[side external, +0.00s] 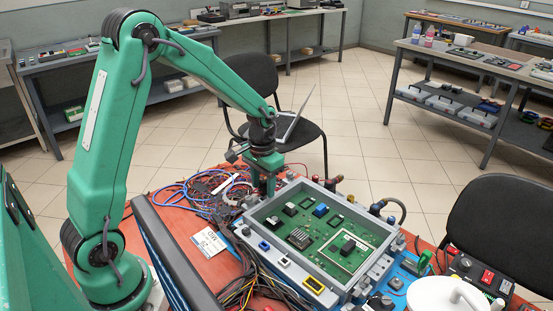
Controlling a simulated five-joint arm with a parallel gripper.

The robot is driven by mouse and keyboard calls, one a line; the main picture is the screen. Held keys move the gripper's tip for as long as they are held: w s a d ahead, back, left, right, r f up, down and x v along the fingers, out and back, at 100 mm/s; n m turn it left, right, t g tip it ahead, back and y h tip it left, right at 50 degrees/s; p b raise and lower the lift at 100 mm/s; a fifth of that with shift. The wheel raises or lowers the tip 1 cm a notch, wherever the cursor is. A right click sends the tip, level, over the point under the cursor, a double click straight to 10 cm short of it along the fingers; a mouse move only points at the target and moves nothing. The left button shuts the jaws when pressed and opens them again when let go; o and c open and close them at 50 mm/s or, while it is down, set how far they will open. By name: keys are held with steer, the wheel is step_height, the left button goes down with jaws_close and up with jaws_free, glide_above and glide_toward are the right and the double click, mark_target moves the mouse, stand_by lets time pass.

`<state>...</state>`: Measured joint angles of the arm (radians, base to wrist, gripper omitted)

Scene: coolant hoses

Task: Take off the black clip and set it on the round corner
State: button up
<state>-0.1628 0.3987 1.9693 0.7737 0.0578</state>
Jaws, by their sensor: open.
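My gripper (266,186) points down at the back left corner of a grey open housing (262,243). Its fingers are small and partly lost against the clutter, and I see nothing clearly held in them. The housing holds a green circuit board (315,232). Small black parts sit on the board, one at its left (290,209) and one inside a pale frame (347,247). A black curved hose (401,208) stands at the housing's right back corner. I cannot tell which black part is the clip, or which corner is the round one.
Tangled blue and dark cables (205,195) lie left of the housing on the red table (160,180). A white label card (208,243) lies nearby. A cable bundle runs along the housing's front left. A white round lid (460,298) and switch box stand at front right.

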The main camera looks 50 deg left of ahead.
mark_target(264, 183)
steer(key=shift+f, duration=0.1)
stand_by(0.4)
jaws_close()
steer(key=shift+r, duration=0.7)
steer(key=r, duration=0.3)
steer(key=shift+s+d+r, duration=0.1)
steer(key=shift+s+d, duration=0.05)
steer(key=shift+d, duration=0.25)
steer(key=s+d+r, duration=0.4)
steer(key=d+r, duration=0.2)
steer(key=d, duration=0.4)
steer(key=shift+r, duration=0.2)
steer(key=shift+r, duration=0.25)
steer(key=shift+r, duration=1.25)
